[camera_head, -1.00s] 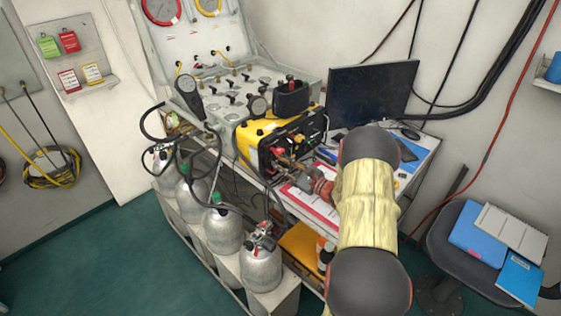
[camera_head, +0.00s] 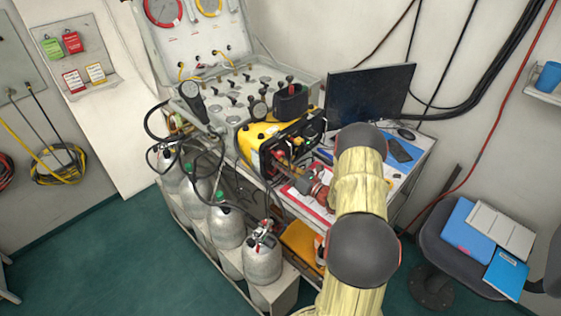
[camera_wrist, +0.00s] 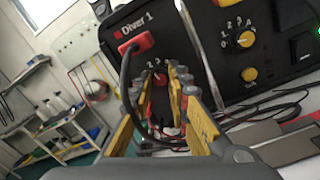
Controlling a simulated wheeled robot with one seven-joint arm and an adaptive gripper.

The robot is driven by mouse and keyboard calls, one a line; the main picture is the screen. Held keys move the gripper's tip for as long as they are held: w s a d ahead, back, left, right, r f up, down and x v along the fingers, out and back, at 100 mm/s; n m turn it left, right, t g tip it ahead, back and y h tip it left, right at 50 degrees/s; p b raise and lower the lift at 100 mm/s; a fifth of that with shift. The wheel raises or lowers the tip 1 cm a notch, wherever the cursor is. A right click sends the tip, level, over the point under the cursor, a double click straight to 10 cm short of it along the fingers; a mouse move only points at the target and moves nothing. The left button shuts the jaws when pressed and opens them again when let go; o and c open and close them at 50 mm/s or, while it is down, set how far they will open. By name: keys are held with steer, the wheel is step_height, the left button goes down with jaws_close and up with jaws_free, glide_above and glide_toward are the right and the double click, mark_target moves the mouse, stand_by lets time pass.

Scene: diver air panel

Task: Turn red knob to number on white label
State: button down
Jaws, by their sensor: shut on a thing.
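The black front panel of the yellow box (camera_head: 258,134) faces my gripper (camera_wrist: 172,76). The red knob (camera_wrist: 160,81) shows between the fingers in the wrist view, with white digits above it. My fingers are closed around it, and they hide its sides and part of its scale. In the head view my gripper (camera_head: 284,160) reaches to the lower part of the panel, and the knob cannot be made out there. A white label with a number cannot be made out in either view.
A red plug (camera_wrist: 136,45) with a black cable sits left of the knob. A yellow knob (camera_wrist: 243,40) with a numbered scale and a yellow button (camera_wrist: 249,74) are to the right. Cables hang below the fingers.

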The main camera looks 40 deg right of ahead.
steer(key=m+p, duration=0.4)
steer(key=m, duration=0.2)
steer(key=shift+r+m+h, duration=0.1)
steer(key=shift+m+h, duration=0.3)
steer(key=m+p, duration=0.2)
steer(key=m, duration=0.4)
steer(key=shift+p, duration=0.4)
steer(key=c, duration=1.7)
jaws_free()
steer(key=shift+s, duration=0.1)
steer(key=s, duration=1.1)
steer(key=shift+s+d+f, duration=0.3)
steer(key=shift+s+f, duration=0.1)
